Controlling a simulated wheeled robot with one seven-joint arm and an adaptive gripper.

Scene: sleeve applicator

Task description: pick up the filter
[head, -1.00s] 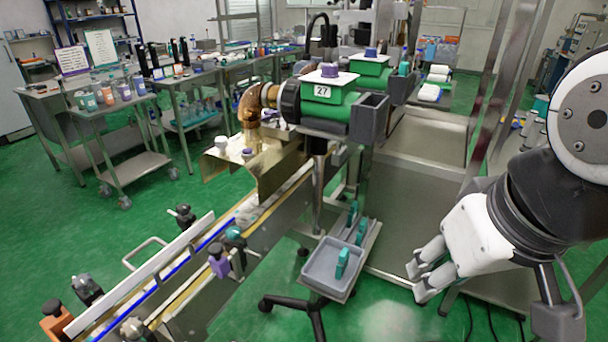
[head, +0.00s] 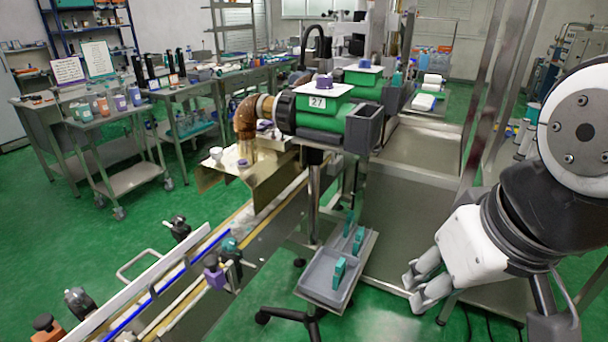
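No thing in view is clearly marked as the filter, and I cannot tell which one it is. Small teal parts (head: 339,271) stand upright in and beside a grey tray (head: 318,291) at the lower middle of the head view. A brown, pipe-like elbow (head: 245,118) is at the end of the green machine unit (head: 322,115) labelled 27. My gripper (head: 415,294) is at the lower right, to the right of the tray and apart from it. Its two fingers look separated, pointing down and left, with nothing between them.
A conveyor with a white rail (head: 150,283) runs from the lower left to the machine. Metal posts and a steel cabinet (head: 410,218) stand behind the tray, near my arm. Carts with cups (head: 119,102) stand at the left. Green floor (head: 60,245) is open at the left.

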